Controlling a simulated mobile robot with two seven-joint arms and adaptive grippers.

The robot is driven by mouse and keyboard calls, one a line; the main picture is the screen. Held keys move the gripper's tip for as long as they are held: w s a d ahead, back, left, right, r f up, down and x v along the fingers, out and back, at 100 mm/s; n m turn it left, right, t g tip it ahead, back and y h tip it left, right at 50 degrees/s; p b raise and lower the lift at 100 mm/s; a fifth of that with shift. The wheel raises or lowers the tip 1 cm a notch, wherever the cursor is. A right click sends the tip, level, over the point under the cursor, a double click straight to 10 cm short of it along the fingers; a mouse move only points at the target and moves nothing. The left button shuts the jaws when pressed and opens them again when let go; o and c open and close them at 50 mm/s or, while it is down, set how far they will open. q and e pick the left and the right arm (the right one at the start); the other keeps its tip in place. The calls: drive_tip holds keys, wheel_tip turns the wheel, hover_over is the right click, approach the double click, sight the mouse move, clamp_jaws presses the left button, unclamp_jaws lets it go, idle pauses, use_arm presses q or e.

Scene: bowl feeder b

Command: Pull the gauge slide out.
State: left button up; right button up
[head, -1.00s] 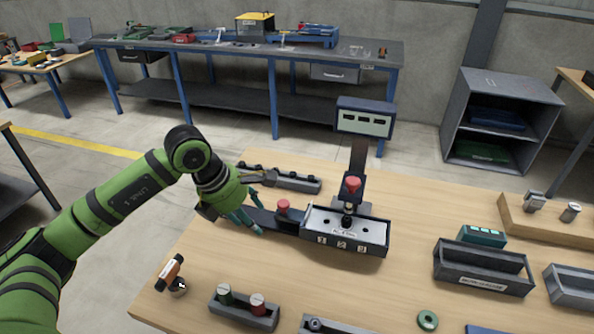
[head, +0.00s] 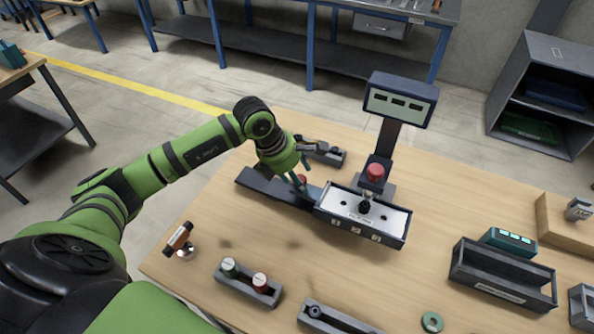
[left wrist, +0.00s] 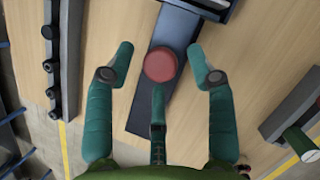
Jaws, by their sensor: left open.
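The gauge is a grey box (head: 333,209) with a pale top plate, numbered front labels and a dark plunger in the middle. A dark flat slide (head: 262,187) extends from its left side and carries a red knob (head: 301,180). My left gripper (head: 302,174) is at this knob and partly hides it. In the left wrist view the red knob (left wrist: 160,65) sits between the spread green fingers of the gripper (left wrist: 161,58), on the dark slide (left wrist: 150,113). The fingers are open, with visible gaps beside the knob. My right gripper is not in view.
A display post (head: 400,100) with a red button (head: 375,172) stands behind the gauge. A dark rack (head: 322,152) lies behind the slide. A holder with two capped pieces (head: 248,284) and an orange-handled tool (head: 179,237) are in front. Grey bins (head: 503,273) stand at right.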

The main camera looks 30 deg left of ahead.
use_arm(q)
drive_tip(key=shift+s, duration=0.1)
clamp_jaws()
drive_tip(key=shift+f, duration=0.1)
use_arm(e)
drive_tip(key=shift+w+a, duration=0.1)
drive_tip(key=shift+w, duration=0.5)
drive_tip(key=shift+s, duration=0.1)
